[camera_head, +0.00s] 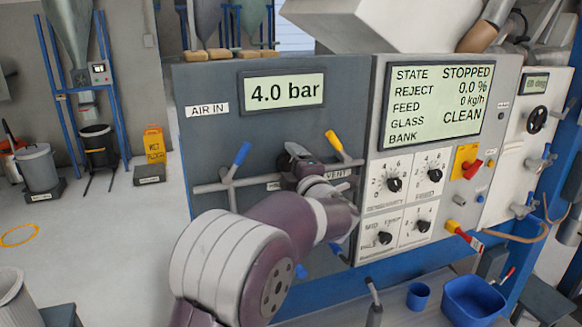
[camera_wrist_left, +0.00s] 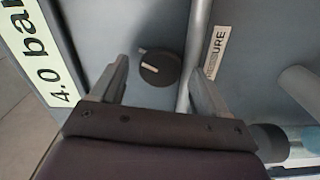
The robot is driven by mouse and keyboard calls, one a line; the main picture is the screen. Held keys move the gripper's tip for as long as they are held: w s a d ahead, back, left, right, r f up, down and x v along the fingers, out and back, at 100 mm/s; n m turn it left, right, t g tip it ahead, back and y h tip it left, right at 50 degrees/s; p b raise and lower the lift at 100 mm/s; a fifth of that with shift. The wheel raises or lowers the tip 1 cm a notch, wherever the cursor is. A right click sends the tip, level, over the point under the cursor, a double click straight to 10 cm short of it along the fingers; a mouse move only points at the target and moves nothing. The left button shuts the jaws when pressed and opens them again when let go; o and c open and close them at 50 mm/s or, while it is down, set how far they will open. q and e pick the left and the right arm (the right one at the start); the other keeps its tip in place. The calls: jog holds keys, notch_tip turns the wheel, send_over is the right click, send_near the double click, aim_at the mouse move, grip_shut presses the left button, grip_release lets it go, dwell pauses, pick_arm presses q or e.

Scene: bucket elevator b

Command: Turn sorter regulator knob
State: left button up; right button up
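The regulator knob (camera_wrist_left: 160,68) is a round black knob with a pale pointer mark on the grey panel (camera_head: 215,140). In the left wrist view it shows between the two fingers of my left gripper (camera_wrist_left: 158,75), with a visible gap on each side. The fingers are apart and empty; how far the tips are from the panel is hard to tell. My right gripper is out of view.
Blue (camera_head: 241,154) and yellow (camera_head: 334,141) valve levers stand on a pipe either side of my gripper. To the right is a control panel (camera_head: 408,200) with several black knobs and a STOPPED display (camera_head: 432,100). A blue bin (camera_head: 472,300) and blue cup (camera_head: 418,296) sit below.

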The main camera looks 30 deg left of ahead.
pick_arm(q)
jog(key=shift+s+d+f, duration=0.15)
jog(key=shift+s+d, duration=0.05)
jog(key=shift+d, duration=0.05)
jog(key=b+v, duration=0.4)
jog(key=v, duration=0.8)
